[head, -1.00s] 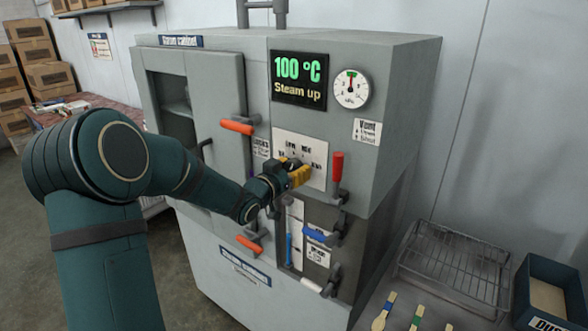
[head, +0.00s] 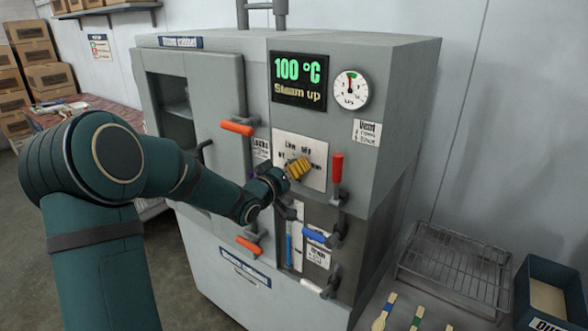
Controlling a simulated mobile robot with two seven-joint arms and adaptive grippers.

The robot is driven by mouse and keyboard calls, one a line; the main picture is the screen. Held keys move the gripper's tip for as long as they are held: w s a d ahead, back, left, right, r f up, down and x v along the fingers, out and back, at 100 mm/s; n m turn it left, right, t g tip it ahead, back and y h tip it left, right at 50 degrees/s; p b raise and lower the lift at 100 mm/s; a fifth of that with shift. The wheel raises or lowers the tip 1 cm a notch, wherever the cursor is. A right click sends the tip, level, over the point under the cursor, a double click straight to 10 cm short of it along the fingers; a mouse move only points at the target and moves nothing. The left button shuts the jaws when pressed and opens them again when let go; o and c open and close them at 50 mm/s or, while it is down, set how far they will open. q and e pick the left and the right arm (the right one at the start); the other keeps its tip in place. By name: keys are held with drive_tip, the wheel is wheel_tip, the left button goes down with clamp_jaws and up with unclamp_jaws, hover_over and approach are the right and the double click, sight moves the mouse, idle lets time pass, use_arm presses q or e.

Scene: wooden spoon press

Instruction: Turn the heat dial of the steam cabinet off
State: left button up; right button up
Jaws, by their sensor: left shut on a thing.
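The steam cabinet (head: 220,262) is a large grey box with a door at left and a control panel at right. The heat dial's white plate (head: 315,150) is below the display, with small blurred lettering. My left gripper (head: 299,166), with ribbed yellow fingers, is at the plate and shut on the heat dial. The fingers cover the dial, so its pointer and setting cannot be read. The display (head: 299,80) reads 100 °C, Steam up. My right gripper is not in view.
A red-handled lever (head: 337,168) stands close right of the plate, and a blue handle (head: 315,236) is below. An orange door handle (head: 238,128) is at left. A round gauge (head: 351,90) is above. A wire rack (head: 455,262) and dark bin (head: 550,290) are at lower right.

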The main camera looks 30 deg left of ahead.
use_arm(q)
drive_tip(key=n+p, duration=0.1)
drive_tip(key=n, duration=0.4)
drive_tip(key=shift+n+p, duration=0.3)
drive_tip(key=shift+p, duration=0.1)
drive_tip(key=n+p, duration=0.3)
drive_tip(key=n, duration=0.3)
drive_tip(key=shift+d+r, duration=0.1)
drive_tip(key=shift+n, duration=0.3)
drive_tip(key=o, duration=1.2)
drive_tip(key=shift+w, duration=0.1)
